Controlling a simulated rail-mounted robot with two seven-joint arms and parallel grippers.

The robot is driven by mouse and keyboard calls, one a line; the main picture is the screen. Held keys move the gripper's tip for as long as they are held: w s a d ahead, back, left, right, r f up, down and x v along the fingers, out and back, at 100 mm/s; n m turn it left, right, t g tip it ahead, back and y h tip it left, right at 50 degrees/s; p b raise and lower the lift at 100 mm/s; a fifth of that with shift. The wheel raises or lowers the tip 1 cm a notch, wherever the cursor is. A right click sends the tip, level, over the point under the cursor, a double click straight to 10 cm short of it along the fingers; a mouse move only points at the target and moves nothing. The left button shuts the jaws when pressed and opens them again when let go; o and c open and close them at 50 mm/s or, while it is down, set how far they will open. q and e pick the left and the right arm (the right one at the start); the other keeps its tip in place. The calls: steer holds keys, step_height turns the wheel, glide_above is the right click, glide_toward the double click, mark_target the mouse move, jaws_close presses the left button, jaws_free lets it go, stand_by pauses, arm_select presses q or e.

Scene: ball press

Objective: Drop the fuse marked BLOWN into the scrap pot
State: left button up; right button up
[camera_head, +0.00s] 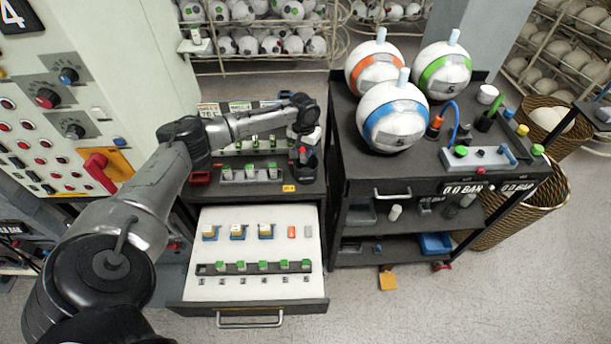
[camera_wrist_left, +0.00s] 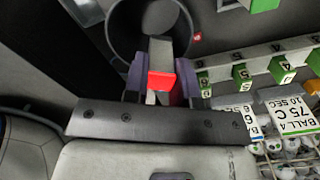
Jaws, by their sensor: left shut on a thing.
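My left gripper (camera_wrist_left: 160,80) is shut on a fuse (camera_wrist_left: 161,81) with a red end and a pale grey body; no BLOWN marking can be read on it. In the wrist view the fuse lies over the near part of a round dark pot (camera_wrist_left: 117,40), whose open mouth shows behind it. In the head view my left gripper (camera_head: 303,146) is at the back right of the bench, just above the dark pot (camera_head: 307,170). My right gripper is in neither view.
The open drawer (camera_head: 262,294) below holds several small parts. A dark cart (camera_head: 352,160) with large balls stands close on the right.

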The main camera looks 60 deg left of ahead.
arm_select(q)
steer(key=shift+f, duration=0.15)
steer(key=o, duration=1)
steer(key=shift+r+p, duration=0.35)
steer(key=shift+r, duration=6.55)
